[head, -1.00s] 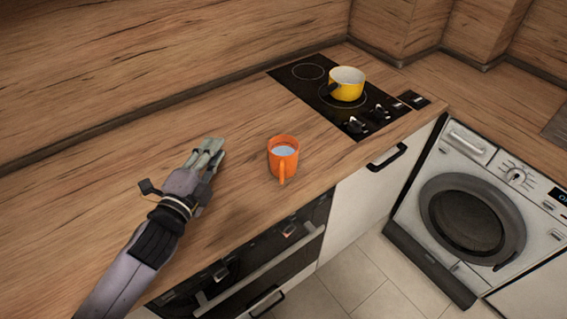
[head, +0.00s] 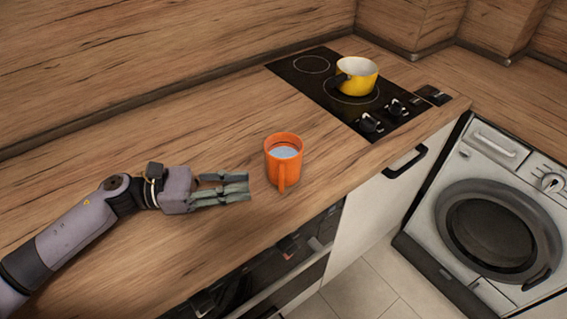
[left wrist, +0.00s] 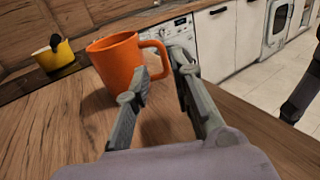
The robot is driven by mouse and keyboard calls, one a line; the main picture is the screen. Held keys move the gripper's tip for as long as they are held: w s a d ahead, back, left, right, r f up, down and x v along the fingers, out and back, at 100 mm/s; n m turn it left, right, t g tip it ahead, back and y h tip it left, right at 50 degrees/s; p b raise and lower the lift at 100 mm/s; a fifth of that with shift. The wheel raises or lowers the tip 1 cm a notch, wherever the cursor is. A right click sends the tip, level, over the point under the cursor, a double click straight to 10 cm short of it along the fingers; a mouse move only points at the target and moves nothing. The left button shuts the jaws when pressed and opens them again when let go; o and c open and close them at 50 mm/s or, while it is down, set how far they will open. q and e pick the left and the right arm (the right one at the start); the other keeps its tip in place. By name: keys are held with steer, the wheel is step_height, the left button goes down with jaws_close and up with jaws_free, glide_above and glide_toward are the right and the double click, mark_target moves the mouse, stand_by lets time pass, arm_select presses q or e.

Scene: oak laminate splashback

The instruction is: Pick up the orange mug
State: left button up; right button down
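The orange mug (head: 283,174) stands upright on the wooden counter, with pale blue liquid or lining inside and its handle toward the counter's front edge. My left gripper (head: 247,189) is just left of the mug in the head view, fingers pointing at it, with a small gap between. In the left wrist view the mug (left wrist: 117,66) is beyond the fingers, left of centre. Its handle shows past the gap between the fingertips. The fingers are apart and hold nothing. My right gripper is not in view.
A yellow pot (head: 358,78) sits on the black hob (head: 313,88) behind and right of the mug. A washing machine (head: 490,225) stands at the right. The counter's front edge is close to the mug, with an oven below. The counter behind the mug is clear.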

mark_target(283, 168)
arm_select(q)
steer(key=shift+w+f, duration=0.1)
steer(key=shift+f, duration=0.7)
steer(key=shift+d+f+p, duration=0.1)
steer(key=shift+d+p, duration=0.2)
steer(key=shift+d, duration=0.25)
steer(key=d, duration=0.2)
steer(key=d+p, duration=0.2)
steer(key=d, duration=0.1)
steer(key=shift+w+d, duration=0.3)
steer(key=shift+w, duration=0.1)
steer(key=shift+d, duration=0.4)
steer(key=shift+c, duration=0.6)
jaws_close()
steer(key=shift+w, duration=0.1)
